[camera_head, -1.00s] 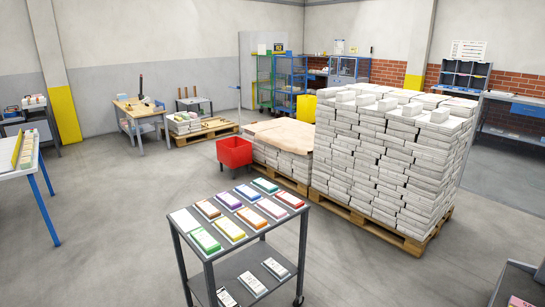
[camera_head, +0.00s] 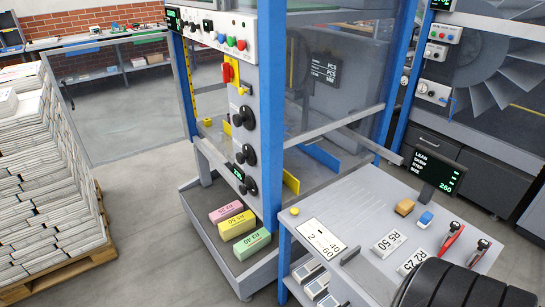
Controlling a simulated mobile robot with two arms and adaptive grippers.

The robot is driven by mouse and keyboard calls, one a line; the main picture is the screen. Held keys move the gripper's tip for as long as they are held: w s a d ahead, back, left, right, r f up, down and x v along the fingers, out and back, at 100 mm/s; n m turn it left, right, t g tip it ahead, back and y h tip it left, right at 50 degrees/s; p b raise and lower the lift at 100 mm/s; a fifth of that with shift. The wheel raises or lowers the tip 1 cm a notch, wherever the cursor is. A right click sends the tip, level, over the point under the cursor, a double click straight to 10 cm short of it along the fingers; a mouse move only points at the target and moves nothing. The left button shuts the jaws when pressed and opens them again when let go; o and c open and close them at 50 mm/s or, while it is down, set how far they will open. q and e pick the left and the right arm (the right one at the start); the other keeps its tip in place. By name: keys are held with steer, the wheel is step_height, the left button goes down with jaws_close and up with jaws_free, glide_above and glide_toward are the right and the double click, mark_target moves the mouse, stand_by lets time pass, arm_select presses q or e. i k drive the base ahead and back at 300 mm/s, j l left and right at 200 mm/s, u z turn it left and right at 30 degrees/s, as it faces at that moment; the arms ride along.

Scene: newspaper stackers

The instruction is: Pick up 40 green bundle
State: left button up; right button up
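A green bundle (camera_head: 251,244) marked 40 lies on the low grey shelf (camera_head: 206,228) at the base of the blue-framed machine. It is the nearest of three bundles in a row. A yellow bundle (camera_head: 238,225) marked 50 lies just behind it, and a pink bundle (camera_head: 226,211) marked 25 lies behind the yellow one. The green bundle's top and near side show, with nothing lying on it.
The machine's blue post (camera_head: 271,120) rises close to the right of the bundles. A grey worktable (camera_head: 372,215) with cards, small blocks and red-handled tools stands at right. A pallet of stacked newspapers (camera_head: 35,170) stands at left. Grey floor (camera_head: 150,215) is clear between.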

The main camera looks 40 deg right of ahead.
mark_target(250, 245)
steer(key=i+z, duration=0.3)
steer(key=z, duration=0.15)
steer(key=i+j+z, duration=0.15)
steer(key=i+z, duration=0.25)
steer(key=i+j+z, duration=0.2)
steer(key=z, duration=0.25)
steer(key=i+j+z, duration=0.25)
steer(key=z, duration=0.15)
steer(key=i+j+z, duration=0.2)
steer(key=j+z, duration=0.25)
steer(key=i+j+z, duration=0.1)
steer(key=j+z, duration=0.3)
steer(key=i+j+z, duration=0.15)
steer(key=j+z, duration=0.25)
steer(key=i+j+z, duration=0.1)
steer(key=j+z, duration=0.65)
steer(key=j, duration=0.15)
